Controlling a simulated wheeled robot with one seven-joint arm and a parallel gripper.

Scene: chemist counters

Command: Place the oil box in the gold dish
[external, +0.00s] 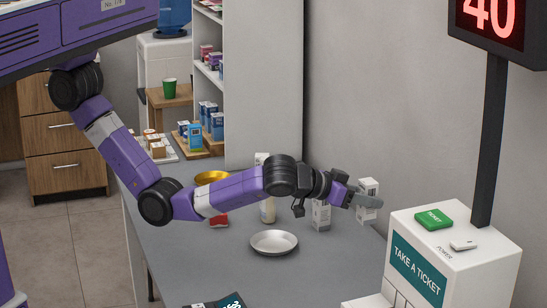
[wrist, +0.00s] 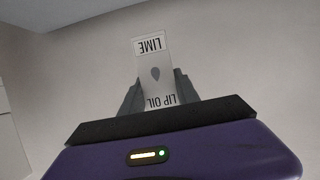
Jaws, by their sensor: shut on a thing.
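My gripper (external: 362,196) is shut on the oil box (external: 368,186), a small white carton, and holds it above the right side of the grey counter near the wall. In the wrist view the oil box (wrist: 154,75) shows the words "LIME" and "LIP OIL", upside down, between the two fingers (wrist: 156,88). The gold dish (external: 212,177) sits on the counter to the left, behind my forearm, which partly hides it. The gripper is well to the right of the dish.
A silver-white dish (external: 274,243) lies in front of my arm. A white carton (external: 321,215) and a pale bottle (external: 267,210) stand under the arm, with a red item (external: 219,221) left of them. A ticket machine (external: 440,250) stands at the right.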

